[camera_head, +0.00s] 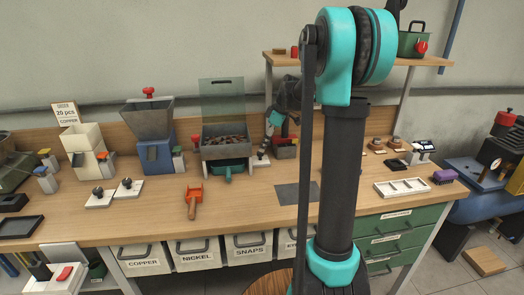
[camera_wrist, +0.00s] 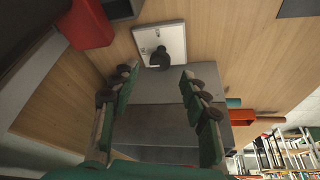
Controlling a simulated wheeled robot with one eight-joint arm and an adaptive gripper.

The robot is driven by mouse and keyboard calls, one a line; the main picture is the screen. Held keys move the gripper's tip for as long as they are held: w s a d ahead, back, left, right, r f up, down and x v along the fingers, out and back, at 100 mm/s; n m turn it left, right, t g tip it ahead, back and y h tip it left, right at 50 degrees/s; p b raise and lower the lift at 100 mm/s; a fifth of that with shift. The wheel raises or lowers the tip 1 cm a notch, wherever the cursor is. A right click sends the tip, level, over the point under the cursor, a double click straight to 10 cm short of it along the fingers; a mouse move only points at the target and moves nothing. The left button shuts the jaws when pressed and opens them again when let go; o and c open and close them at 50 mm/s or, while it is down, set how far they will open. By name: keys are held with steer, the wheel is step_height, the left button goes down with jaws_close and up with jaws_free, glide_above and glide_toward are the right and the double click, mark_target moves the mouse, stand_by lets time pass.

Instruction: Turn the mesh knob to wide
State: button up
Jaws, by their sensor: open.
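A small dark round knob (camera_head: 262,154) stands on a pale plate just right of the screen tray on the bench. A dark knob (camera_wrist: 160,58) on a white square plate (camera_wrist: 172,38) shows in the wrist view, seemingly the same one. Its markings and setting are too small to read. My gripper (camera_head: 277,119) is above and behind this spot in the head view, partly hidden by my arm. In the wrist view my gripper (camera_wrist: 158,76) is open, with its green fingers spread on either side of the knob's line. It is empty and the knob appears clear of the fingers.
The screen tray (camera_head: 226,151) holds dark pieces. A box with a red top (camera_head: 285,148) stands right of the knob; red also shows close in the wrist view (camera_wrist: 87,24). An orange scoop (camera_head: 193,203) lies in front. Two knob plates (camera_head: 113,191) sit left.

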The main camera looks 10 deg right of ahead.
mark_target(260, 156)
steer(key=shift+x, duration=2)
steer(key=shift+c, duration=0.2)
jaws_close()
